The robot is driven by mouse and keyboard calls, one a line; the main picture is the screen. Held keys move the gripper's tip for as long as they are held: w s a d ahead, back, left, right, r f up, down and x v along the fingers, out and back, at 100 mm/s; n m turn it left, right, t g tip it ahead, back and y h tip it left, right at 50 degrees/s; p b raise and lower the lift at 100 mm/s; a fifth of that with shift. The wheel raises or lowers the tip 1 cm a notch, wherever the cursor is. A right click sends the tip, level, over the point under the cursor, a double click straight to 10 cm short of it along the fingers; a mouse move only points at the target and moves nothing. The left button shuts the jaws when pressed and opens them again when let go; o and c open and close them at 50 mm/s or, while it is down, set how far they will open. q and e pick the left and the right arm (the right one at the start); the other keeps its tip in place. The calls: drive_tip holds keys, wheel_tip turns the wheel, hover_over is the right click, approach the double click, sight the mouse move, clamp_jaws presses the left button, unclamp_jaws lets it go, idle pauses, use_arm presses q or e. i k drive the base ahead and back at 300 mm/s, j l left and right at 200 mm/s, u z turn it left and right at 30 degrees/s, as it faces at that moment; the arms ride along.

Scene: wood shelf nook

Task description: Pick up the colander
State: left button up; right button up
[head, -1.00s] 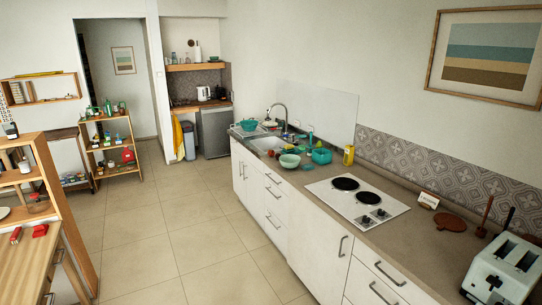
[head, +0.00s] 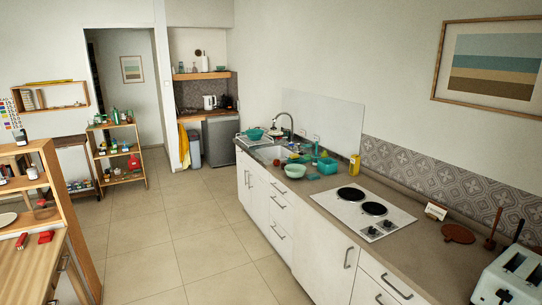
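No colander can be told for certain at this distance. Candidates are on the counter around the sink (head: 268,153). A teal bowl-like vessel (head: 252,134) sits at the far end, by the drying rack. A pale green bowl (head: 295,171) stands at the front edge, near the sink. A teal container (head: 327,166) stands behind it, toward the wall. Holes cannot be made out in any of them. Neither of my grippers is in the head view.
The counter (head: 405,255) runs along the right wall, with a cooktop (head: 362,209) and a toaster (head: 509,282). A yellow bottle (head: 354,167) stands near the wall. Wooden shelves (head: 62,200) stand at the left. The tiled floor (head: 170,235) between is clear.

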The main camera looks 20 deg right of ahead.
sight(253, 135)
drive_tip(key=i, duration=3.7)
drive_tip(key=i+z, duration=0.25)
drive_tip(key=i, duration=0.3)
drive_tip(key=i+z, duration=0.3)
drive_tip(key=i, duration=0.2)
drive_tip(key=i+j+z, duration=0.25)
drive_tip(key=i, duration=0.25)
